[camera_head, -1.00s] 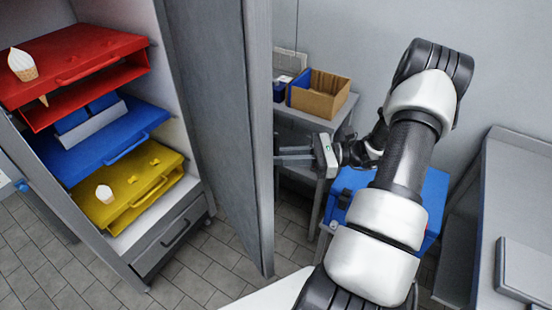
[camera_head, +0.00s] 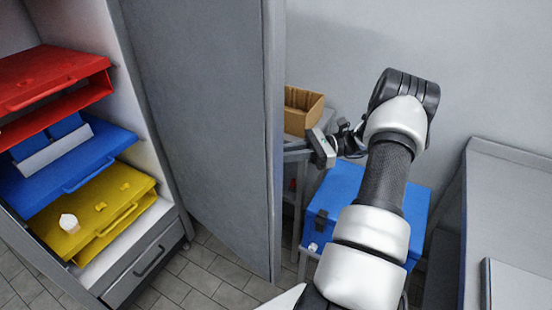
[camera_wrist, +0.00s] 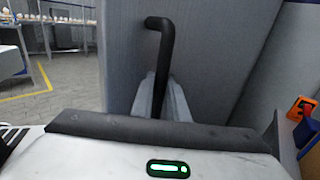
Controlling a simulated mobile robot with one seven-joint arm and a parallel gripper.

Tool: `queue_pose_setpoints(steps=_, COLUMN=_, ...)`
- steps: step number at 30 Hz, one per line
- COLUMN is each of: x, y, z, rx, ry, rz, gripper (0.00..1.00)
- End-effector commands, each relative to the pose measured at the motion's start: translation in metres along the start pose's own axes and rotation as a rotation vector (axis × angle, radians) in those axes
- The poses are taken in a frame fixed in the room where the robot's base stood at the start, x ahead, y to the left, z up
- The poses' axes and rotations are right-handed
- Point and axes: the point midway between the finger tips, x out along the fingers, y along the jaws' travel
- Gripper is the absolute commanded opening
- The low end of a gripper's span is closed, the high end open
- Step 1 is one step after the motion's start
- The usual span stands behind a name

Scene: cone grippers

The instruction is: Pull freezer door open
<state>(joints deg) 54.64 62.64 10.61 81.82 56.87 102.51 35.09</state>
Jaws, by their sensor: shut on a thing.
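The grey freezer door (camera_head: 205,130) stands open, swung out from the freezer cabinet (camera_head: 165,258), so the shelves inside show. In the wrist view the door's outer face (camera_wrist: 125,60) carries a black bent handle (camera_wrist: 160,50). My gripper (camera_wrist: 162,100) is shut on the lower part of this handle, one finger on each side. In the head view my gripper body (camera_head: 322,148) is just right of the door's free edge; the handle is hidden behind the door there.
Red (camera_head: 50,75), blue (camera_head: 85,175) and yellow (camera_head: 130,190) trays sit inside the freezer. A cardboard box (camera_head: 303,110) and a blue cooler (camera_head: 345,195) are right of the door. A grey counter (camera_head: 510,210) stands at the far right.

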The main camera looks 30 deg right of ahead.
Motion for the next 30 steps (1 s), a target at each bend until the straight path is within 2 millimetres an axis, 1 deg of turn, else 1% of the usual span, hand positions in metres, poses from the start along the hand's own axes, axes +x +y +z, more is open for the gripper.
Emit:
queue_pose_setpoints(steps=1, x=0.004, y=-0.004, z=0.003, rx=-0.009, ry=-0.008, rz=0.002, gripper=0.00)
queue_pose_setpoints(steps=14, x=0.004, y=-0.005, z=0.004, rx=-0.008, ry=-0.008, rz=0.007, gripper=0.00)
queue_pose_setpoints(steps=15, x=0.004, y=-0.005, z=0.003, rx=-0.007, ry=-0.007, rz=0.007, gripper=0.21)
queue_pose_setpoints(steps=17, x=0.003, y=-0.004, z=0.003, rx=-0.006, ry=-0.006, rz=0.007, gripper=0.31)
queue_pose_setpoints(steps=18, x=0.003, y=-0.004, z=0.003, rx=-0.006, ry=-0.006, rz=0.007, gripper=0.33)
queue_pose_setpoints(steps=26, x=0.000, y=-0.003, z=0.001, rx=-0.003, ry=-0.004, rz=0.005, gripper=0.33)
queue_pose_setpoints(steps=30, x=-0.010, y=-0.003, z=0.001, rx=-0.003, ry=-0.003, rz=0.003, gripper=0.33)
